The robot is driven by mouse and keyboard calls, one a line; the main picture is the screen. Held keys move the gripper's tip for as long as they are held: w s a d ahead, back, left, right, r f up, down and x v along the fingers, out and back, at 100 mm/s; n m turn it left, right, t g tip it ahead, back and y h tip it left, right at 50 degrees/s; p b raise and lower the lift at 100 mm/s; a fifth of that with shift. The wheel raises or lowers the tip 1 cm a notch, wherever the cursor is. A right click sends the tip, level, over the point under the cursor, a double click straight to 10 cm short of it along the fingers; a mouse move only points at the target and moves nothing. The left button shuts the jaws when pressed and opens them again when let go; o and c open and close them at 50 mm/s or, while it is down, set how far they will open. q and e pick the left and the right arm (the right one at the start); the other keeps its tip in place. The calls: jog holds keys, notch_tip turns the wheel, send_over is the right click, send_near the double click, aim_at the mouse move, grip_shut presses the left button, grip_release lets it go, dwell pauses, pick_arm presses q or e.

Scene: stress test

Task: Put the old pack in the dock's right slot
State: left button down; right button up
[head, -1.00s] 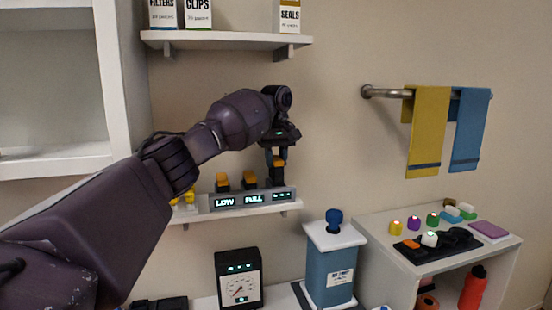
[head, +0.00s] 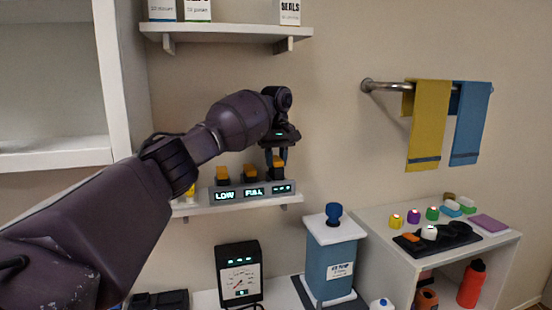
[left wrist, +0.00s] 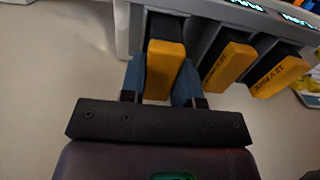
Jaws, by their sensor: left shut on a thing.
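The dock (head: 205,194) is a grey unit on a small wall shelf, with screens reading LOW, FULL and dashes from left to right. My left gripper (head: 276,156) is shut on an orange-topped dark pack (head: 277,161) at the dock's right slot. In the left wrist view the pack (left wrist: 166,62) stands between the two blue fingertips (left wrist: 160,85), its dark end at the dock. I cannot tell whether it is fully seated; its top looks higher than the others. Two similar packs, (head: 222,174) and (head: 250,171), stand in the left and middle slots. My right gripper is not in view.
A shelf (head: 225,36) with boxes hangs above. A white side table (head: 378,228) at right holds small coloured items. Towels (head: 428,125) hang on a rail.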

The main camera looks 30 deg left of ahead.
pick_arm(q)
jog(key=shift+f, duration=0.8)
dwell(0.4)
jog(key=c, duration=0.8)
grip_release()
